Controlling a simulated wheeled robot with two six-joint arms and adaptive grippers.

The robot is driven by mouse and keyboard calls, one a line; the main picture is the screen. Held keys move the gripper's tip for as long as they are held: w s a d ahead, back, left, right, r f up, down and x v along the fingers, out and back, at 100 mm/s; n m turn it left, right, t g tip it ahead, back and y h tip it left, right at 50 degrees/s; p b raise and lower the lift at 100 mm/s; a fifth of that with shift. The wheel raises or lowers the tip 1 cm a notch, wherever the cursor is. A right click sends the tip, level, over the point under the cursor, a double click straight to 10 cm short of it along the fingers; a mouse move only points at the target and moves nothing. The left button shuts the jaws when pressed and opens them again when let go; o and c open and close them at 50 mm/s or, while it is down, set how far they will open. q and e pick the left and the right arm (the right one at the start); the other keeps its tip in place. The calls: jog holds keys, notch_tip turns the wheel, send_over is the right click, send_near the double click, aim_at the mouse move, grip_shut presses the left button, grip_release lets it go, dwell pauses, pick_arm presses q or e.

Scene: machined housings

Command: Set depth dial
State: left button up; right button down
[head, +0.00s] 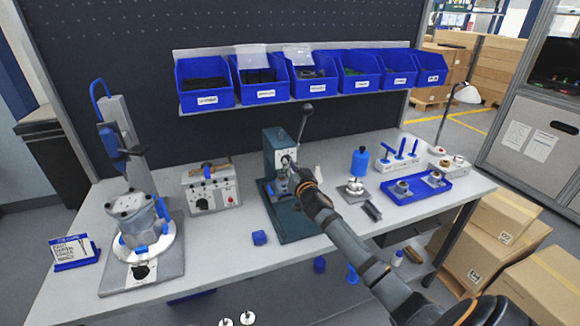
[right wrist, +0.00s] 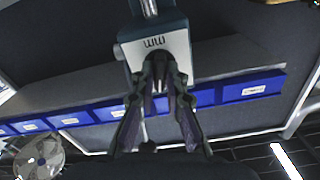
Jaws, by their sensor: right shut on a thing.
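The teal press (head: 273,142) stands upright at the middle of the bench, with its lever (head: 304,120) pointing up. My right gripper (head: 293,174) reaches to the front of the press head. In the right wrist view, its fingers (right wrist: 159,82) close around a small dark knob just by the "mm" mark on the press's pale plate (right wrist: 156,50). This knob appears to be the depth dial. The fingers hide most of it, and I cannot read its setting. My left gripper is not in view.
Blue bins (head: 257,80) line a shelf behind the press. A grey control box (head: 211,187) and a round fixture (head: 140,222) stand to the left.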

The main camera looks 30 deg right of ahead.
jog(key=n+p, duration=0.2)
jog(key=n, duration=0.9)
jog(key=shift+n, duration=0.3)
dwell(0.4)
jog(key=c, duration=1.4)
grip_release()
jog(key=v, duration=1.2)
jog(key=shift+a, duration=0.1)
